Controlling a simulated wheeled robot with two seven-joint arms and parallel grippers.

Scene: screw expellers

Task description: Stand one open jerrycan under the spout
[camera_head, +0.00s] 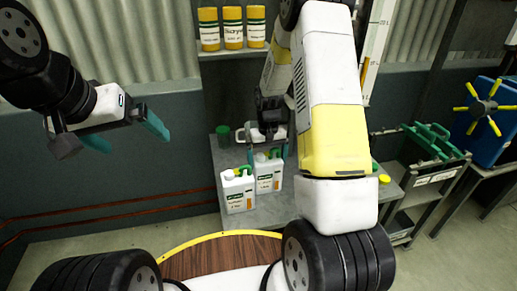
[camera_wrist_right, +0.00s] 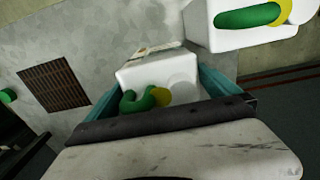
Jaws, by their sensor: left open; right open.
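Two white jerrycans with green handles and printed labels stand upright side by side on the grey table (camera_head: 222,160): the left jerrycan (camera_head: 238,194) and the right jerrycan (camera_head: 267,180). My right gripper (camera_head: 267,154) is open, pointing down over the right jerrycan. In the right wrist view, one jerrycan (camera_wrist_right: 150,74) sits between the teal fingers, with a green handle and a yellow disc on top; I cannot tell whether it is open. The other jerrycan (camera_wrist_right: 225,38) is at the upper right. My left gripper (camera_head: 110,137) is open and empty in the air at left. I cannot make out a spout.
A green cup (camera_head: 223,135) stands at the table's back left. Yellow containers (camera_head: 232,28) stand on a wall shelf above. A rack with green-handled items (camera_head: 427,137) and a blue machine with a yellow handwheel (camera_head: 485,110) are at right. My right arm hides the table's middle.

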